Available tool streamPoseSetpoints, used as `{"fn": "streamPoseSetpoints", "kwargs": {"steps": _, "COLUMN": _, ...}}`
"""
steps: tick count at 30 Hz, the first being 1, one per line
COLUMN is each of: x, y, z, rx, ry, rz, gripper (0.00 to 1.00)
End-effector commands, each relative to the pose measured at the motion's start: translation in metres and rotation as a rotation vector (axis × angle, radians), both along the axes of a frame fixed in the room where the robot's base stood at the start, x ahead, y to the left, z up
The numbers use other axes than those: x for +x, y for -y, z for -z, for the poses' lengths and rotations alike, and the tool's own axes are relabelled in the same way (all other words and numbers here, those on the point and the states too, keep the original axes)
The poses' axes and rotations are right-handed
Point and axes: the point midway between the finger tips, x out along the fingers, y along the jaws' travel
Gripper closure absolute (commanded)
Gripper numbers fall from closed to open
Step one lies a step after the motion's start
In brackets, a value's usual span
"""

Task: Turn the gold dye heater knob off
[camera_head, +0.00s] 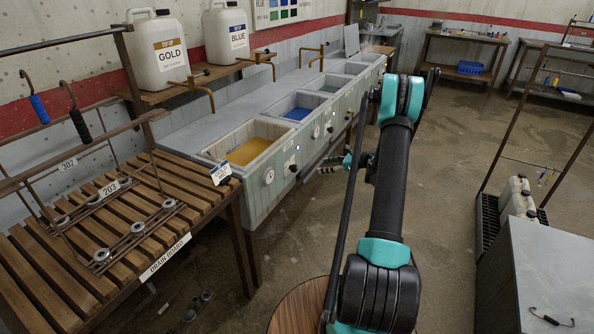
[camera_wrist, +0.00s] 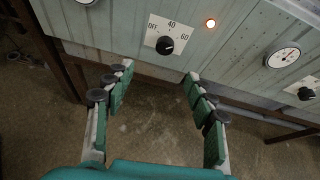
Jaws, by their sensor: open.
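The gold dye tank (camera_head: 262,152) with yellow liquid stands at the near end of the grey trough row. Its black heater knob (camera_head: 293,168) is on the front panel, right of a round gauge. In the wrist view the knob (camera_wrist: 166,45) sits on a white plate marked OFF on the left, 40 at the top and 60 on the right. I cannot clearly tell where it points. My gripper (camera_wrist: 156,78) is open and empty, its fingers apart below the knob and not touching it. In the head view my gripper (camera_head: 336,164) is partly hidden by my arm.
A lit lamp (camera_wrist: 210,23), a second gauge (camera_wrist: 284,57) and a second knob (camera_wrist: 306,93) lie right of the knob. The slatted drain board (camera_head: 150,225) stands at the left. A grey cabinet (camera_head: 535,270) is at the right. Open floor lies between.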

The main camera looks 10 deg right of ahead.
Motion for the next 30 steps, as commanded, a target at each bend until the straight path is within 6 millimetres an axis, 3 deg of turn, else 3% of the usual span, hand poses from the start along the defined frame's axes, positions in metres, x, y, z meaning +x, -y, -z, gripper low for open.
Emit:
{"fn": "streamPoseSetpoints", "kwargs": {"steps": 5, "x": 0.007, "y": 0.009, "z": 0.014, "rx": 0.071, "ry": -0.030, "rz": 0.033, "gripper": 0.45}}
{"fn": "streamPoseSetpoints", "kwargs": {"steps": 10, "x": 0.014, "y": 0.001, "z": 0.020, "rx": 0.081, "ry": -0.034, "rz": 0.035, "gripper": 0.45}}
{"fn": "streamPoseSetpoints", "kwargs": {"steps": 30, "x": 0.083, "y": -0.095, "z": 0.068, "rx": 0.078, "ry": -0.033, "rz": 0.034, "gripper": 0.45}}
